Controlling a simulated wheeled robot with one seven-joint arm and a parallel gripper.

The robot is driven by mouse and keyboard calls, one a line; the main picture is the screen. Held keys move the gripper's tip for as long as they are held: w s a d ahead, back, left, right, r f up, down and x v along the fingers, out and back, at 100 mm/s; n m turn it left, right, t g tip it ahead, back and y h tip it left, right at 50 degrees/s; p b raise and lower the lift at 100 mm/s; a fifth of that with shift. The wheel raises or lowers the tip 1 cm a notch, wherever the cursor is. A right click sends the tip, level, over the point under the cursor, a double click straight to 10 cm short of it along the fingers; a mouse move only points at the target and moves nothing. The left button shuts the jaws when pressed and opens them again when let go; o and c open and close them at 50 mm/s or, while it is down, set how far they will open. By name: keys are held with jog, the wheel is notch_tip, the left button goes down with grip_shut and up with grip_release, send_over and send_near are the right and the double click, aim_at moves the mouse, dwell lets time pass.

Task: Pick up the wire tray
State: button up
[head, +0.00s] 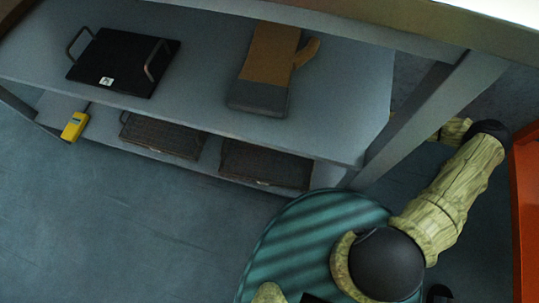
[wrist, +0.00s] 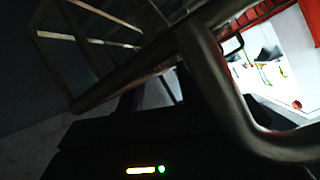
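Two dark mesh trays lie on the lower shelf in the head view, one at the left (head: 162,136) and one at the right (head: 264,165). The upper shelf partly covers them from above. I cannot tell which of them is the wire tray. My gripper's dark body (wrist: 160,140) fills the bottom of the wrist view, with a yellow and a green light. Its fingertips cannot be made out. A thick bent metal bar (wrist: 212,85) and a barred frame (wrist: 88,35) are very close to the wrist camera. I cannot tell whether the gripper touches them.
The upper shelf (head: 200,115) holds a black plate with two handles (head: 122,62) and a brown and grey item (head: 270,60). A yellow device (head: 74,126) hangs at the lower shelf's left. A grey post (head: 425,115) and an orange-red upright (head: 525,210) stand at the right. The floor at left is clear.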

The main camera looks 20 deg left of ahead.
jog(key=shift+a+f, duration=0.35)
jog(key=shift+a, duration=0.3)
grip_shut()
